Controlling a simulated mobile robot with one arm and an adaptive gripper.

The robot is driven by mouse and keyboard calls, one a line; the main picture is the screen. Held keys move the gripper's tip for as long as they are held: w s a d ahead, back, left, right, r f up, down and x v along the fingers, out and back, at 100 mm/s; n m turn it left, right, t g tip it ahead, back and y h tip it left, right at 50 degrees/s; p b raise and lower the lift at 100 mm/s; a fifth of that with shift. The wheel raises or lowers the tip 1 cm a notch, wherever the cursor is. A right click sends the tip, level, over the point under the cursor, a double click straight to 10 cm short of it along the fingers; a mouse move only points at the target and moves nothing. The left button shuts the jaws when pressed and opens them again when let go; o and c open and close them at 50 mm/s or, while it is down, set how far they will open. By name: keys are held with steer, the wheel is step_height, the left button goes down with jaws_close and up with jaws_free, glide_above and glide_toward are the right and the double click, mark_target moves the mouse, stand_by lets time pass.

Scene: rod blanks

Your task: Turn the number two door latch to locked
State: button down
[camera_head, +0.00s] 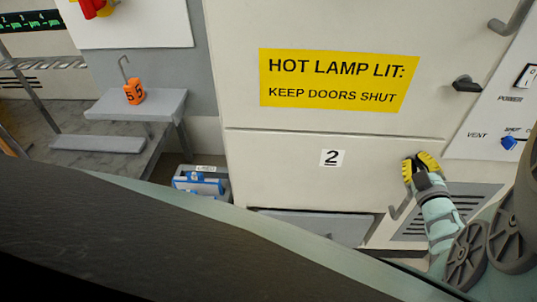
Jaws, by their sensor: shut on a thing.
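The number two door (285,172) is a cream panel with a "2" label (332,158), and it looks closed. My gripper (421,160), with yellow fingers, is at the right end of this door, near its upper edge. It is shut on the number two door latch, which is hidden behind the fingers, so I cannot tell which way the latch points. A grey door handle (399,208) shows just below and left of the gripper.
Above, another door carries a yellow sign (338,80) and a black latch (466,84). A switch panel with a blue vent knob (508,142) is at the right. A bin (222,187) with blue items stands on the floor.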

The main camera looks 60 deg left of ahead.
steer(key=shift+s+a+f+n+b, duration=0.1)
steer(key=shift+f+n+b, duration=0.25)
steer(key=shift+n+b, duration=1.1)
steer(key=shift+s+a+f+n+b, duration=0.15)
steer(key=shift+f+n+b, duration=0.15)
steer(key=shift+n+b, duration=1.1)
steer(key=shift+s+f+n+b, duration=0.1)
steer(key=shift+f+n+b, duration=0.25)
steer(key=shift+n+b, duration=1.1)
steer(key=c, duration=1)
jaws_free()
steer(key=shift+r, duration=0.1)
steer(key=shift+c, duration=0.2)
steer(key=v, duration=1.2)
